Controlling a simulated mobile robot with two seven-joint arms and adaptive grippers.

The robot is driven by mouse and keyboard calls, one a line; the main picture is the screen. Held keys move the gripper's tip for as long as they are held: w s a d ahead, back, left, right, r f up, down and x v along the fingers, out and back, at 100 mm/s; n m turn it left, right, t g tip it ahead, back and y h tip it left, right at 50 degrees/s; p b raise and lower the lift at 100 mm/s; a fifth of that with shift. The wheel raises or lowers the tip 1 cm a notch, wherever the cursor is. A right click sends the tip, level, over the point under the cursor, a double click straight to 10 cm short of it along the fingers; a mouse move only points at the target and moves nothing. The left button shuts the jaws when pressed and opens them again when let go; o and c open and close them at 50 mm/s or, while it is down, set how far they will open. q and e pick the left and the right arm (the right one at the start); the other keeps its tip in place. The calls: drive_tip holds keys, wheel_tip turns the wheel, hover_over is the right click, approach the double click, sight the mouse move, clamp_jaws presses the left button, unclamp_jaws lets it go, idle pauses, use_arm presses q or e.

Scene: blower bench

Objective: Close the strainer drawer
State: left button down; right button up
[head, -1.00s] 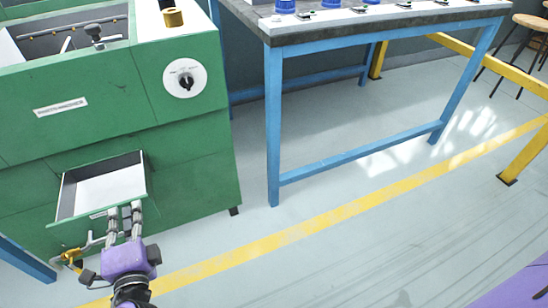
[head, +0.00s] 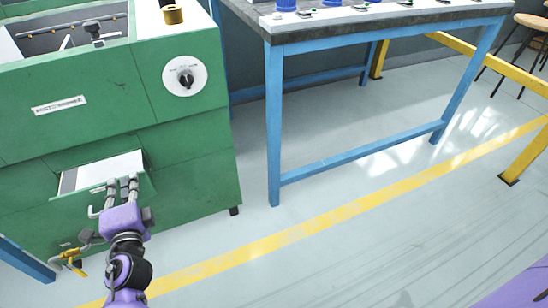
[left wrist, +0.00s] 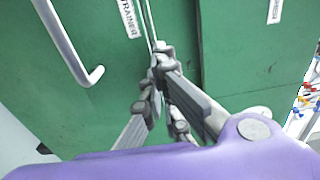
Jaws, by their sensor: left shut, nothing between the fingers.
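The strainer drawer (head: 70,181) in the lower front of the green machine is partly open. A strip of its pale inside shows behind its front panel. In the left wrist view its green front (left wrist: 105,105) shows with a label, partly cut off, and a grey bar handle (left wrist: 88,72). My left gripper (head: 122,184) is shut and empty, with its fingertips at the drawer front's top edge, right of the handle. The fingertips also show by that edge in the left wrist view (left wrist: 158,75); I cannot tell whether they touch. My right gripper is not in view.
The green machine (head: 100,85) has a round dial (head: 185,76) and an open top. A yellow valve (head: 72,256) sticks out low at its left, near my left arm. A blue-legged bench (head: 275,130) stands to the right. The floor between them is clear.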

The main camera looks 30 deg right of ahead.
sight(122, 151)
use_arm(q)
drive_tip(key=w+b, duration=0.1)
drive_tip(key=w, duration=0.7)
drive_tip(key=shift+w+d+f+b, duration=0.15)
drive_tip(key=shift+w+b, duration=0.1)
drive_tip(key=shift+b, duration=0.15)
drive_tip(key=shift+w, duration=0.4)
drive_tip(key=shift+r, duration=0.25)
